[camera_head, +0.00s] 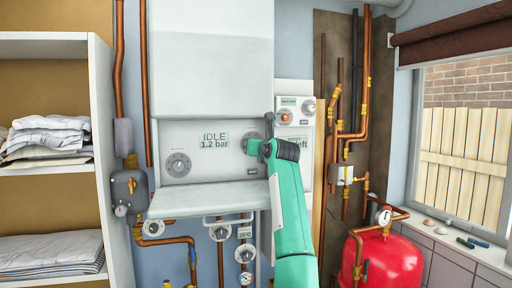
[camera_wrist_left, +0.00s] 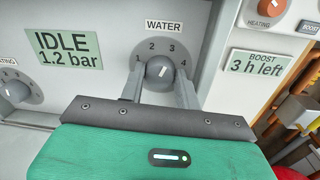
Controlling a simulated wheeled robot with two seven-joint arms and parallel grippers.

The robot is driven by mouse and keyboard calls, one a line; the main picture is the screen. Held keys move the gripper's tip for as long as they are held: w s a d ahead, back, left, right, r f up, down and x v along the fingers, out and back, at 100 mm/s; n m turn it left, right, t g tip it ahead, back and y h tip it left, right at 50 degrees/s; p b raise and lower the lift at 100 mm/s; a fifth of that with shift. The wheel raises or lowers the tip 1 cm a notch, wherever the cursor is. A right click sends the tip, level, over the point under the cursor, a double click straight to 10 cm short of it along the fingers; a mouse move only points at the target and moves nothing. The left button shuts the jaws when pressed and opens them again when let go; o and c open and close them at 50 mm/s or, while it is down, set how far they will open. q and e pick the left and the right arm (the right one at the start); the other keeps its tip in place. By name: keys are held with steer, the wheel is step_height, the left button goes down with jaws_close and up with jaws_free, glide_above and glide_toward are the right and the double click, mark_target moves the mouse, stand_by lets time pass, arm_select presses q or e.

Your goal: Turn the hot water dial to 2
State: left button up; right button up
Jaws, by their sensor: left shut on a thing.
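The water dial (camera_wrist_left: 160,72) is a grey round knob on the boiler panel, under a WATER label (camera_wrist_left: 164,26) with the numbers 1 to 4 around it. Its white mark points up and slightly right, towards the 3 side; I cannot tell exactly. My left gripper (camera_wrist_left: 161,84) is shut on the knob, one finger on each side. In the head view my left gripper (camera_head: 266,148) covers most of the dial. My right gripper is not in view.
A display (camera_head: 214,140) reads IDLE 1.2 bar. Another dial (camera_head: 178,164) sits left on the panel. A heating knob (camera_head: 286,117) and a boost display are to the right. A shelf (camera_head: 102,150) with folded cloth stands left; a red tank (camera_head: 385,262) is at lower right.

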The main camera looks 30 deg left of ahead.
arm_select(q)
steer(key=shift+r+n+h+b, duration=0.1)
steer(key=shift+n+h+b, duration=0.2)
steer(key=shift+n+b, duration=3.05)
steer(key=shift+n+p, duration=0.75)
steer(key=shift+n, duration=0.1)
steer(key=o, duration=1)
